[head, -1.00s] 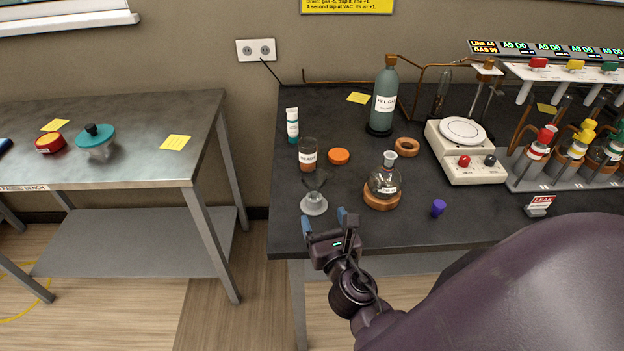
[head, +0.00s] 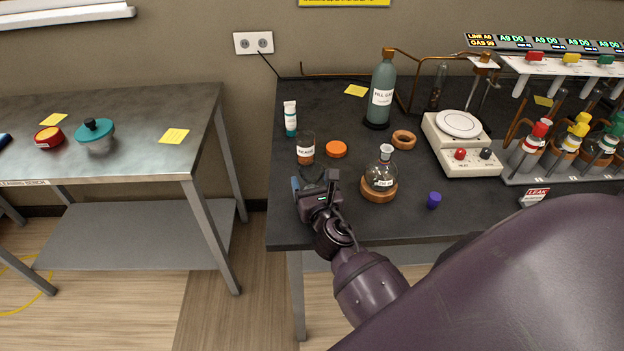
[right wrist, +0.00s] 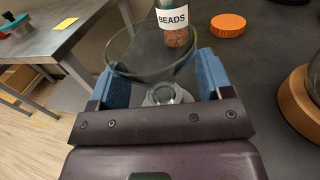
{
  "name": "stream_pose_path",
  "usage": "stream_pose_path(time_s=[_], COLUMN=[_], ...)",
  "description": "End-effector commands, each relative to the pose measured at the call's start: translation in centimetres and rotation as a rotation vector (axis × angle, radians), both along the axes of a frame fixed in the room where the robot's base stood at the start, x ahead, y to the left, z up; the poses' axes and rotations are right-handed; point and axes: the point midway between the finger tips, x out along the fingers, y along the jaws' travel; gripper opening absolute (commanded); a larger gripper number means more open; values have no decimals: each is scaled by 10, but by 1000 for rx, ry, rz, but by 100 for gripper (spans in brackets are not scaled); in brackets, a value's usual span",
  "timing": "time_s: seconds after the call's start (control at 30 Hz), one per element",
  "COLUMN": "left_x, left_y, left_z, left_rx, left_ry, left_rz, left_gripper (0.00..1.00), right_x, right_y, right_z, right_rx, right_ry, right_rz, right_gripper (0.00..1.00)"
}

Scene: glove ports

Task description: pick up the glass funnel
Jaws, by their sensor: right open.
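The clear glass funnel (right wrist: 150,62) shows in the right wrist view, its wide mouth up, above a pale round foot (right wrist: 166,95). In the head view the funnel (head: 312,174) is mostly hidden behind my right gripper (head: 315,184). My right gripper is open, with its blue finger pads (right wrist: 160,78) on either side of the funnel's lower part. I cannot tell whether a pad touches the glass. My left gripper is in neither view.
A jar labelled BEADS (head: 306,150) stands just behind the funnel, beside an orange lid (head: 337,149). The dark bench's left edge is close.

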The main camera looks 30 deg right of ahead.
Motion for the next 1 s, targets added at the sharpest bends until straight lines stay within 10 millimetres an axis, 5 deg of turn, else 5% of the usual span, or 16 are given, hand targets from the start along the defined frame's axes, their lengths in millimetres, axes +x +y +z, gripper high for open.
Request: stream_pose_path(time_s=[0.2, 0.6, 1.0], left_x=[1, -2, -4], left_y=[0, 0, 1], left_z=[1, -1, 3], left_rx=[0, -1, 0], left_ry=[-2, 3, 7], left_rz=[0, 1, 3], left_gripper=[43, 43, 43], right_x=[1, 0, 1], right_y=[0, 0, 0], right_z=[0, 0, 9], right_rx=[0, 0, -1], right_ry=[0, 0, -3], right_rz=[0, 0, 1], right_gripper=[73, 11, 10])
